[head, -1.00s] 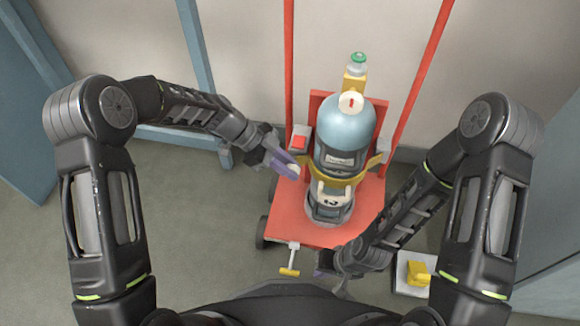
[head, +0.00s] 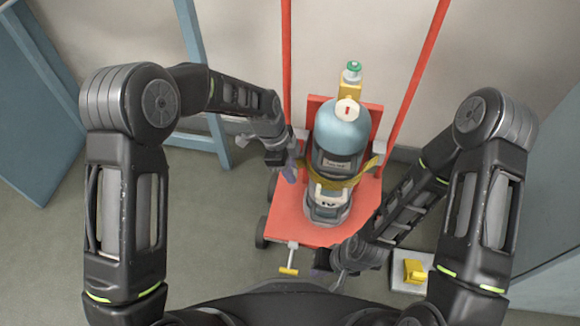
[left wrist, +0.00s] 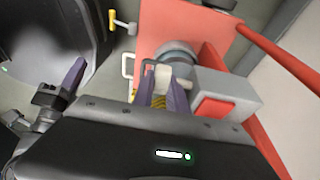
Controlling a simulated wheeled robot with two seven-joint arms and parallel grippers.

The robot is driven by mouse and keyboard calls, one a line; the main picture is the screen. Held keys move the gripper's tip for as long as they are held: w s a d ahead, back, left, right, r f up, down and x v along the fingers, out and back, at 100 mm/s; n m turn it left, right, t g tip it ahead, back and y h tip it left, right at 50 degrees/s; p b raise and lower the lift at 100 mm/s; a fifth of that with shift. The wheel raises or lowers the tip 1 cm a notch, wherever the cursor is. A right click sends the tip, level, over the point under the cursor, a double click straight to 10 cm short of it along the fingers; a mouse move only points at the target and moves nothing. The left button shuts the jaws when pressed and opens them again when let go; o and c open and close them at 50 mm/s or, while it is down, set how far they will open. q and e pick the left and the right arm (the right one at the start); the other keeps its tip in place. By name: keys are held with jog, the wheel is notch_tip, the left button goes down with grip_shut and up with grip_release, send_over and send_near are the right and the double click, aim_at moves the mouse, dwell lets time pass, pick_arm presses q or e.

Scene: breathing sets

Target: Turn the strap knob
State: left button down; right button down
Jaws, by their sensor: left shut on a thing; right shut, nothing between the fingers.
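A blue-topped cylinder (head: 341,128) stands upright on a red trolley (head: 283,218), with a yellow strap (head: 366,172) around its middle. My left gripper (head: 291,170) is at the strap's left end, beside the cylinder. In the left wrist view its purple fingers (left wrist: 164,88) are shut on a small pale piece, which I take as the strap knob (left wrist: 161,76); the fingers hide part of it. Yellow strap (left wrist: 159,100) shows between the fingers. My right gripper (head: 322,262) is shut and empty, low near the trolley's front edge; it also shows in the left wrist view (left wrist: 66,84).
A yellow T-handle (head: 289,270) sticks out at the trolley's front, close to my right gripper. Red uprights (head: 418,70) rise behind. A pale box with a yellow part (head: 414,270) sits at right.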

pick_arm(q)
jog(key=shift+y, duration=0.5)
jog(key=c, duration=1.3)
grip_release()
jog(key=shift+w+a+r+p, duration=0.1)
jog(key=shift+a+r+p, duration=0.2)
jog(key=shift+r, duration=1)
jog(key=shift+s+a+r+p, duration=0.1)
jog(key=shift+r+p, duration=0.3)
jog(key=shift+r, duration=0.85)
jog(key=shift+w+a+r+p, duration=0.1)
jog(key=shift+a+r+p, duration=0.2)
jog(key=shift+r, duration=1)
jog(key=shift+d, duration=0.1)
